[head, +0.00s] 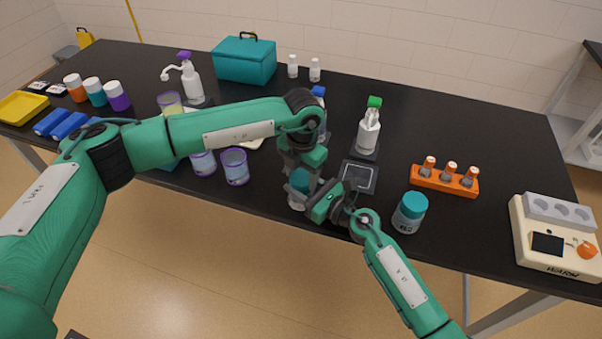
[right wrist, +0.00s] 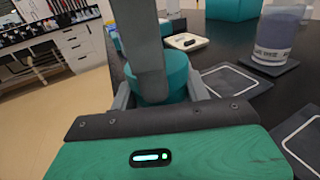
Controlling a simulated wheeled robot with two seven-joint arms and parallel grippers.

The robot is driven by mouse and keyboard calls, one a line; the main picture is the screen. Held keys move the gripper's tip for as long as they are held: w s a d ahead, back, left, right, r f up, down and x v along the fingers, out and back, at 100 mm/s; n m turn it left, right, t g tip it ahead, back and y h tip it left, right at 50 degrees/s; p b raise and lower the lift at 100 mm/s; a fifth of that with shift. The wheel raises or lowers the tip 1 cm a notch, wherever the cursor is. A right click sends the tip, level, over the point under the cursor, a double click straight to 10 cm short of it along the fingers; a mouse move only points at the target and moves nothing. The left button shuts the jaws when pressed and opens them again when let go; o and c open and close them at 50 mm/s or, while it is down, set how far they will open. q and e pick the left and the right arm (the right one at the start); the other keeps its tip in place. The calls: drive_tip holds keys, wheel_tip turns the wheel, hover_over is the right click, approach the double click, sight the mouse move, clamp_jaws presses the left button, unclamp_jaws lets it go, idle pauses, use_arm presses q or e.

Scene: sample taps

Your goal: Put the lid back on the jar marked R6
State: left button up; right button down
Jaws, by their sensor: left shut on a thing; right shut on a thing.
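A jar (head: 296,204) with a pale body stands near the front edge, its label hidden. A teal lid (head: 301,180) is at its top; it also shows in the right wrist view (right wrist: 176,72). I cannot tell whether the lid is seated or just above the rim. My left gripper (head: 300,170) comes down from above and is shut on the lid. My right gripper (head: 308,197) reaches in from the right and is shut on the jar; its fingers show either side in the right wrist view (right wrist: 160,95). Another teal-lidded jar (head: 408,214) stands to the right, its marking too small to read surely.
An empty dark mat (head: 358,177) lies right of the grippers. A green-topped bottle (head: 368,130) stands behind it. An orange rack (head: 445,181) and a cream device (head: 553,240) are right. Purple-rimmed cups (head: 235,167) stand left. The back right table is clear.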

use_arm(q)
drive_tip(key=shift+d, duration=0.2)
use_arm(e)
drive_tip(key=shift+s+a+f, duration=0.1)
drive_tip(key=shift+s+f, duration=0.1)
drive_tip(key=shift+f, duration=0.15)
